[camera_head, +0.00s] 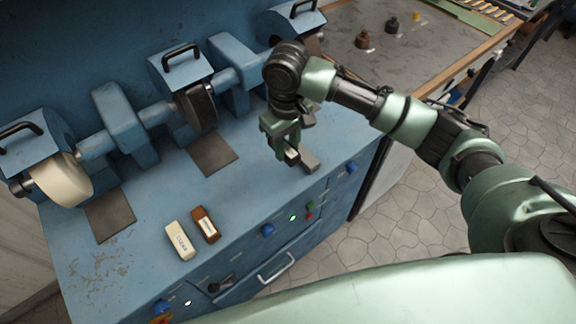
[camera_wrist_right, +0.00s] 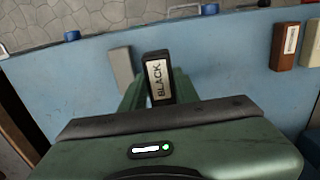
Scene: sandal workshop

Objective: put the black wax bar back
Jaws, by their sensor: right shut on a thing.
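The black wax bar (camera_wrist_right: 158,78), with a pale label reading BLACK, is between the fingers of my right gripper (camera_head: 284,152) in the right wrist view. The right gripper is shut on it, over the front right part of the blue machine top. In the head view the bar (camera_head: 292,156) is mostly hidden by the fingers. I cannot tell whether its underside touches the top. A plain grey bar (camera_head: 308,162) is right beside it; it also shows in the wrist view (camera_wrist_right: 121,68). My left gripper is not in view.
A cream bar labelled CLEAR (camera_head: 180,241) and a brown bar (camera_head: 206,224) lie side by side on the machine top (camera_head: 250,190), left of the gripper. Buffing wheels (camera_head: 62,180) on a shaft stand behind. The top between the brown bar and the gripper is clear.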

